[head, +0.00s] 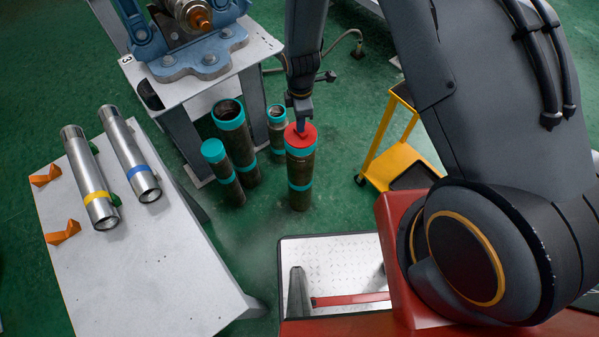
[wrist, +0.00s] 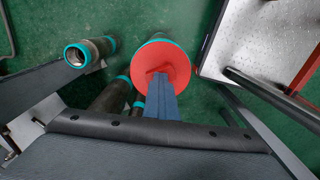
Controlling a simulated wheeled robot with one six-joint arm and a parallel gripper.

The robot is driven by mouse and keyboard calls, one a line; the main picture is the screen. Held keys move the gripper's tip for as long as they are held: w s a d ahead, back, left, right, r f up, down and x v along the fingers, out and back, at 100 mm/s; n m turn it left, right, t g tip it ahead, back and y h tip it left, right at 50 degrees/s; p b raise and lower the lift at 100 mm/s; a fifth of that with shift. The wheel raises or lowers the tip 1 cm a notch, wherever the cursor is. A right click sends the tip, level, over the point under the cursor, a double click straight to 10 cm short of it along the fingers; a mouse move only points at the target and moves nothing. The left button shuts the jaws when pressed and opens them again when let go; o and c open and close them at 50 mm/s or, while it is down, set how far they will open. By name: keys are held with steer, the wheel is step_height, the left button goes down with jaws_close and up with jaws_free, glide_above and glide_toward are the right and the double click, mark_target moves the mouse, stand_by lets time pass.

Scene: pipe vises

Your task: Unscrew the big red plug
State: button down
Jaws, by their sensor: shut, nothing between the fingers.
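The big red plug (head: 301,137) sits on top of an upright brown pipe (head: 300,170) with teal bands, standing on the green floor. In the wrist view the plug is a wide red disc (wrist: 178,68). My gripper (head: 302,128) points down at the plug from above, and its blue fingers (wrist: 161,80) reach to the middle of the disc. The fingers are closed together with nothing between them. Whether the tips touch the plug I cannot tell. Any handle under the fingers is hidden.
Several other teal-banded pipes (head: 229,128) stand close to the left and behind. A white table (head: 150,260) with two silver pipes is at the left. A vise (head: 190,45) stands on a bench behind. A yellow cart (head: 398,160) is at the right.

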steer(key=n, duration=0.5)
steer(key=shift+s+d+f+b, duration=0.1)
steer(key=shift+s+f+b, duration=0.2)
steer(key=shift+s+f, duration=0.05)
steer(key=n, duration=0.5)
steer(key=shift+s, duration=0.1)
steer(key=c, duration=2.3)
jaws_free()
steer(key=shift+o, duration=0.5)
steer(key=shift+r+p, duration=0.5)
steer(key=shift+r, duration=0.8)
steer(key=shift+w, duration=0.25)
